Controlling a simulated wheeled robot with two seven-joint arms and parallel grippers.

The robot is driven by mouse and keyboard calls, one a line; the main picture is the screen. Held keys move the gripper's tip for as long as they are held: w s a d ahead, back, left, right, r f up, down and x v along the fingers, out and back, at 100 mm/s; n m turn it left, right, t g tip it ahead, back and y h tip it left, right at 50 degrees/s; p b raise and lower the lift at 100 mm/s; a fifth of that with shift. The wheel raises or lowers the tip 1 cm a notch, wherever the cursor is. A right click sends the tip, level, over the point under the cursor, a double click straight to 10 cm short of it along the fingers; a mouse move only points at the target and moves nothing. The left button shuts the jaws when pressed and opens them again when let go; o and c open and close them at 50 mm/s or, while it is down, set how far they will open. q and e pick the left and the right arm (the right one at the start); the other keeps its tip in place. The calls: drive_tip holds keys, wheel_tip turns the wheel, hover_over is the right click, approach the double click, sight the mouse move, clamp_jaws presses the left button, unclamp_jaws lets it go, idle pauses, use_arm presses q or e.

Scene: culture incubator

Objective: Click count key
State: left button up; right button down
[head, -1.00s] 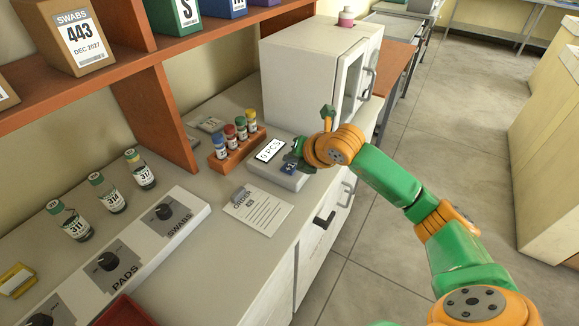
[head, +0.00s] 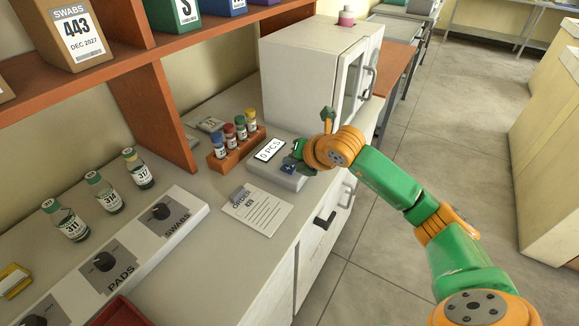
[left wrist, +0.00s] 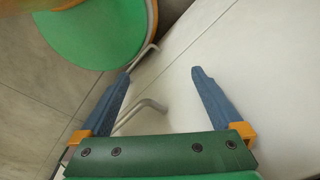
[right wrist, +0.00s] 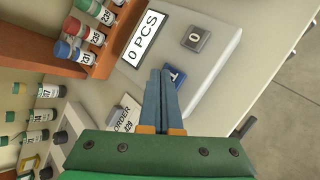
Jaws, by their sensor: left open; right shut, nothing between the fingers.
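The counter (head: 279,180) is a pale flat box on the bench, with a lit display (head: 270,150) reading "0 PCS". It also shows in the right wrist view (right wrist: 215,65), with a grey key (right wrist: 195,39) marked "0" and a blue key (right wrist: 177,76) partly covered by my fingertips. My right gripper (right wrist: 163,72) is shut and empty, its tips over or beside the blue key; I cannot tell whether they touch it. In the head view the right gripper (head: 293,163) is at the counter's right side. My left gripper (left wrist: 160,73) is open and empty, near a pale cabinet front.
A rack (head: 237,148) of several coloured-cap vials stands left of the counter. An order sheet (head: 257,211) lies in front. A white incubator cabinet (head: 310,80) stands behind. A dial panel (head: 135,245) and glass vials (head: 105,192) are at the left. The floor at right is open.

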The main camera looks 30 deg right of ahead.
sight(291, 170)
drive_tip(key=shift+f+b, duration=0.35)
drive_tip(key=shift+r, duration=0.1)
idle(0.5)
drive_tip(key=shift+r+p, duration=0.5)
drive_tip(key=shift+r, duration=0.2)
wheel_tip(291, 170, up, 5)
drive_tip(key=p, duration=0.3)
drive_tip(key=shift+r+p, duration=0.1)
drive_tip(key=shift+p, duration=0.3)
